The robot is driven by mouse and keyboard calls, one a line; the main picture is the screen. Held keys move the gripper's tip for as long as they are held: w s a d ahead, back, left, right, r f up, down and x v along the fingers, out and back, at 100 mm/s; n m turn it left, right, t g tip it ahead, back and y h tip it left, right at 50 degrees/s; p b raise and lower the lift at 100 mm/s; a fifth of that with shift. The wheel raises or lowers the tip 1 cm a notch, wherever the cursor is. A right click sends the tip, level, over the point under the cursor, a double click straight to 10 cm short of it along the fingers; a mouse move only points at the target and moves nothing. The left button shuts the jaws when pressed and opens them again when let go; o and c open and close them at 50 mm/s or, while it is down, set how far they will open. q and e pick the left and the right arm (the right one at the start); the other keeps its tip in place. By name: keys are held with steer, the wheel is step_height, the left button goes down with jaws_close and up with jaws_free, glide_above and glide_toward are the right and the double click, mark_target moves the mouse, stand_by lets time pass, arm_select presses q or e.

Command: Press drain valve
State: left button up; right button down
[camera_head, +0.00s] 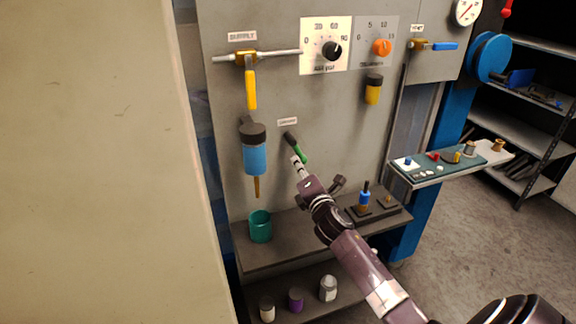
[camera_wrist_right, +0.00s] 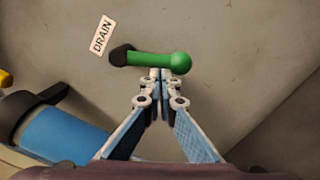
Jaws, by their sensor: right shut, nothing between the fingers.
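The drain valve (camera_head: 300,153) is a green lever with a round knob end on a black mount, on the grey panel in the head view. In the right wrist view the valve lever (camera_wrist_right: 152,60) lies nearly level, with a DRAIN label (camera_wrist_right: 102,35) at its left. My right gripper (camera_head: 295,160) is shut and empty, its tips at or very near the lever. In the right wrist view the right gripper's tips (camera_wrist_right: 160,74) are just below the lever; I cannot tell whether they touch it. My left gripper is not in view.
A blue filter bowl (camera_head: 255,158) hangs left of the valve, above a teal cup (camera_head: 260,227) on a dark shelf (camera_head: 285,243). A yellow-handled supply valve (camera_head: 251,88) is above. A side tray (camera_head: 430,178) with small parts is at right.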

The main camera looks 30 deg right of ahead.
steer(key=n, duration=0.1)
steer(key=d+n, duration=0.1)
steer(key=n, duration=0.1)
steer(key=shift+s+d+r, duration=0.2)
steer(key=shift+d, duration=0.1)
steer(key=shift+s+d+r+n+t+y+p, duration=0.1)
steer(key=shift+d+r+n+p, duration=0.3)
steer(key=shift+n, duration=0.95)
steer(key=shift+s+d+r+n+t+y+p, duration=0.15)
steer(key=shift+d+r+n, duration=0.35)
steer(key=shift+n, duration=0.8)
steer(key=shift+s+d+r+n+t+y+p, duration=0.1)
steer(key=shift+d+r+n+p, duration=0.35)
steer(key=shift+n, duration=0.9)
steer(key=shift+d+f, duration=0.15)
